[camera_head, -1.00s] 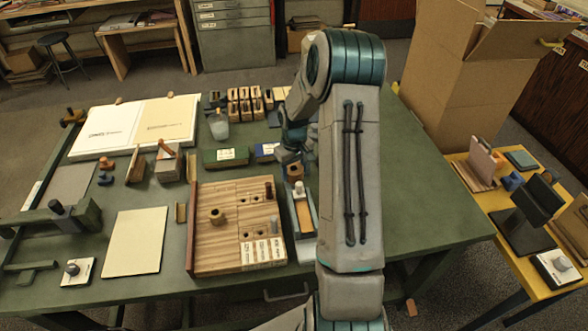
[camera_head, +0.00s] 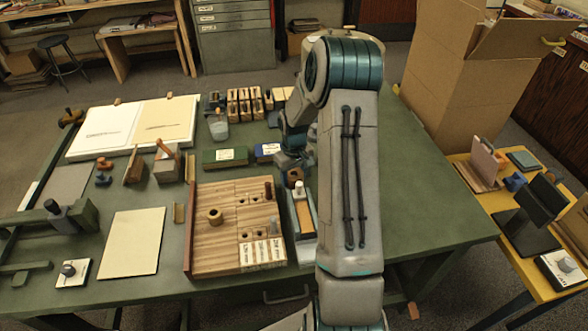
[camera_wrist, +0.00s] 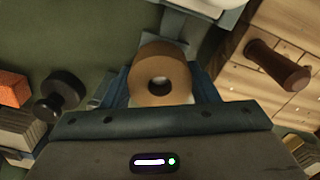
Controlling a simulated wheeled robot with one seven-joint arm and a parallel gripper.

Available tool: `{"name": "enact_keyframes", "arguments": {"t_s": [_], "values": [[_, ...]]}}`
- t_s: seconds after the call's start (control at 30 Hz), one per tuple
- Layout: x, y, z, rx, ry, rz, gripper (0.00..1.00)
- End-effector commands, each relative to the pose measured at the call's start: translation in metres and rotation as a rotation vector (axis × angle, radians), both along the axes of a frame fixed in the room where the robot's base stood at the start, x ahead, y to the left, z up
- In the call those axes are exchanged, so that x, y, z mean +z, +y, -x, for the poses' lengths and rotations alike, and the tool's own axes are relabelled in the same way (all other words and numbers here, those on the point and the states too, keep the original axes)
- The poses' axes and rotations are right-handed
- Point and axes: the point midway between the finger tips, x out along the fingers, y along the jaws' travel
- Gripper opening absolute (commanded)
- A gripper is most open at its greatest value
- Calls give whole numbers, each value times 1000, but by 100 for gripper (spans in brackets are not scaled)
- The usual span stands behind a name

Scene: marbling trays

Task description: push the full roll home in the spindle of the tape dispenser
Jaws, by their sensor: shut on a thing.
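The full roll (camera_wrist: 160,78), a brown ring with a dark centre hole, sits between the fingers of my gripper (camera_wrist: 160,88) in the wrist view. My gripper is shut on it. A blue-grey body (camera_wrist: 176,24), seemingly the tape dispenser, shows just beyond the roll. In the head view the dispenser (camera_head: 304,228) appears as a slim blue-grey body with an orange-brown strip, beside the wooden board. My gripper (camera_head: 291,172) is at its far end, and my arm partly covers it. The spindle is hidden, so how deep the roll sits cannot be told.
A wooden board (camera_head: 212,256) with holes, a dark peg (camera_head: 268,190) and a small ring (camera_head: 215,216) lies left of the dispenser. A green box (camera_head: 225,157) and blue box (camera_head: 267,151) stand behind. A black knob (camera_wrist: 62,90) is left of the roll. The right tabletop is clear.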

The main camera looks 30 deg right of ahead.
Motion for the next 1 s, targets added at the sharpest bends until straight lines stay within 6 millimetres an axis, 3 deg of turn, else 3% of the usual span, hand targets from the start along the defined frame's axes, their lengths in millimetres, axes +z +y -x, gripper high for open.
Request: {"name": "enact_keyframes", "arguments": {"t_s": [0.6,1.0], "values": [[-17,0,0,0,1,0,30],[-16,0,1,0,2,-1,30]]}}
